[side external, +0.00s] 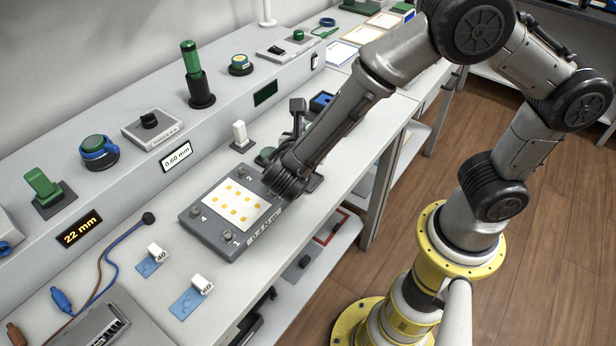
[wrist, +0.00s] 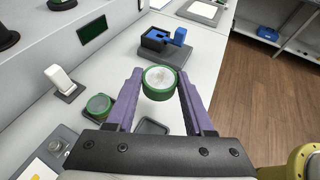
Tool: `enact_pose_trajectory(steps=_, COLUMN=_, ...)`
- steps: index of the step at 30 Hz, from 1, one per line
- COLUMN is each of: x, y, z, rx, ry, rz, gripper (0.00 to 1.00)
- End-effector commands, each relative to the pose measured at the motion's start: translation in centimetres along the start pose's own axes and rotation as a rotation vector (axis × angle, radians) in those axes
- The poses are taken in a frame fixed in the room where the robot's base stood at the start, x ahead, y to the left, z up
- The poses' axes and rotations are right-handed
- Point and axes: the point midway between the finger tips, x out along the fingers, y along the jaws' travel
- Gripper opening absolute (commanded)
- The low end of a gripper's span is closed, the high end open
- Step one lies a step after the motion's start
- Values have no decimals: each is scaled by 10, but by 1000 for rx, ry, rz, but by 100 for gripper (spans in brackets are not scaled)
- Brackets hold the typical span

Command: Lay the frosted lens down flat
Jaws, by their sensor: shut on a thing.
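The frosted lens (wrist: 160,78), a pale translucent disc in a green ring, shows in the wrist view between the purple fingertips of my gripper (wrist: 161,88). My gripper is shut on its green rim. The lens face is turned toward the wrist camera; its exact tilt and its height above the bench are hard to tell. In the side view my wrist hides the held lens. A second green-ringed lens (wrist: 98,104) sits in a dark holder to the left of my gripper.
An empty dark tray (wrist: 153,126) lies between my fingers, lower in the wrist view. A blue fixture on a grey base (wrist: 164,46) stands beyond the lens. A white block (wrist: 60,77) stands at left. The LED board (side external: 212,216) is nearby. Bench (wrist: 207,65) right of the fixture is clear.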

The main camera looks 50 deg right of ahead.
Motion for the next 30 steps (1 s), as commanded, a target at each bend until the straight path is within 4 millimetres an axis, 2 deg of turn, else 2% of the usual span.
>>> enact_pose_trajectory(steps=3, x=-17, y=4, z=-20, rx=-28, ry=0, rz=67, gripper=1)
enact_pose_trajectory(steps=9, x=-27, y=5, z=-32, rx=-48, ry=-1, rz=113, gripper=1)
enact_pose_trajectory(steps=27, x=1, y=5, z=-100, rx=-50, ry=-1, rz=112, gripper=1)
enact_pose_trajectory(steps=30, x=2, y=5, z=-103, rx=-47, ry=-1, rz=113, gripper=1)
